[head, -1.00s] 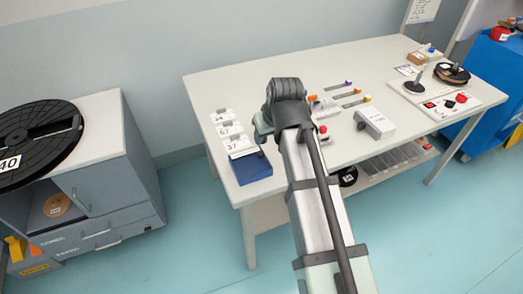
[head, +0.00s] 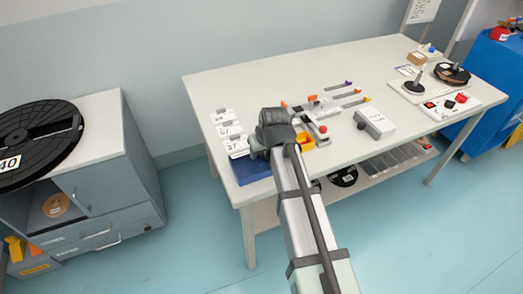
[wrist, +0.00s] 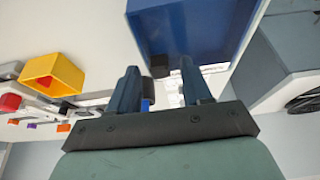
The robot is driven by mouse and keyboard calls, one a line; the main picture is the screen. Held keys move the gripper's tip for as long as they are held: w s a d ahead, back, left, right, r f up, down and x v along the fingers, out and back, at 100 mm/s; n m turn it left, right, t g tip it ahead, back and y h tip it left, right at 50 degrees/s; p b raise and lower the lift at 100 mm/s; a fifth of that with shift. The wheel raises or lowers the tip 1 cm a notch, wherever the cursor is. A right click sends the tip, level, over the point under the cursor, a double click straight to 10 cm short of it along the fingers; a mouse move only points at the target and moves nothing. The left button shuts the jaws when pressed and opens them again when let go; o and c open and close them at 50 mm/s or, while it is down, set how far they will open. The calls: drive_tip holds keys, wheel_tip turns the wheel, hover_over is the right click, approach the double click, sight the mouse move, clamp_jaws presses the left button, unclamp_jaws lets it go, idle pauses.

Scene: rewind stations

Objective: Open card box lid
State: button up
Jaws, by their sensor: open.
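The blue card box (head: 252,170) stands at the table's front left corner, partly hidden by my arm in the head view. In the wrist view the blue box (wrist: 190,28) fills the top middle. A small dark block (wrist: 159,66) sits at the box's lower edge there and looks like a handle. My gripper (wrist: 160,76) is open, with one finger on each side of this block. I cannot tell whether the fingers touch it. In the head view my wrist is over the box's right side and the fingertips are hidden.
White numbered cards (head: 229,130) lie behind the box. A yellow open block (head: 307,139), also in the wrist view (wrist: 53,74), is right of my wrist. A white device (head: 374,123) and a reel station (head: 452,74) are farther right. The table's back left is clear.

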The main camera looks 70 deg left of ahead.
drive_tip(key=shift+f, duration=0.1)
drive_tip(key=shift+c, duration=0.3)
clamp_jaws()
idle(0.4)
